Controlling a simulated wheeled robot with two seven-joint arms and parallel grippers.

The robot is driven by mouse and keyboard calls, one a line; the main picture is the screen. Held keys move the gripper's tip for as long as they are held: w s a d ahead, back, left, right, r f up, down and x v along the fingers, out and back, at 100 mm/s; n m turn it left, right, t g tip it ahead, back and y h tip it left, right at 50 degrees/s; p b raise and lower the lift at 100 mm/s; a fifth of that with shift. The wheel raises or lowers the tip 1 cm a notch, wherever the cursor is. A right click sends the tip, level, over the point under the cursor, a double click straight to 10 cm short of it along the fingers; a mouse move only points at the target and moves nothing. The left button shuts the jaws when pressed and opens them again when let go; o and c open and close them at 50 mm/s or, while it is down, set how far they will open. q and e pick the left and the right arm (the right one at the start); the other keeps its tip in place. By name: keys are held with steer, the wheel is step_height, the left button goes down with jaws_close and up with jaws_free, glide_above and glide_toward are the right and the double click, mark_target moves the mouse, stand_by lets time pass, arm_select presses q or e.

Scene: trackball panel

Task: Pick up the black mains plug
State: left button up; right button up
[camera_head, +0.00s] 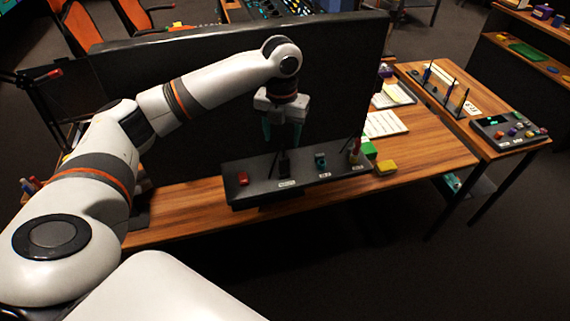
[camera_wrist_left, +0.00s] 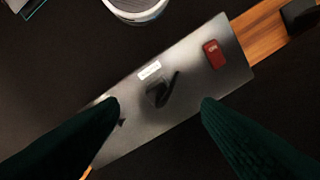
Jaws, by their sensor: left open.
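The black mains plug (camera_head: 284,164) stands on a dark panel (camera_head: 262,194) on the wooden desk, behind a white label. In the left wrist view the plug (camera_wrist_left: 157,93) shows with a dark cable-like part sticking out to one side. My left gripper (camera_head: 282,140) points down above and slightly behind the plug in the head view, its teal fingers apart and empty. In the wrist view the plug lies between the two fingertips (camera_wrist_left: 160,104), with no contact seen. My right gripper is not in view.
A red piece (camera_head: 243,178) sits left of the plug. A teal piece (camera_head: 320,159) and an upright red item (camera_head: 355,150) stand to its right. Green and yellow blocks (camera_head: 386,167) lie beyond the panel's right end. A large black monitor (camera_head: 200,135) rises behind the panel.

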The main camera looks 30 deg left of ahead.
mark_target(284, 157)
arm_select(q)
step_height(284, 157, down, 5)
steer(key=shift+r+p, duration=0.1)
steer(key=shift+p, duration=0.35)
steer(key=f, duration=0.1)
steer(key=f+p, duration=0.1)
steer(key=f, duration=0.3)
steer(key=shift+w+d+p, duration=0.1)
steer(key=shift+w+p, duration=0.15)
steer(key=shift+p, duration=0.1)
steer(key=shift+f, duration=0.3)
steer(key=c, duration=1)
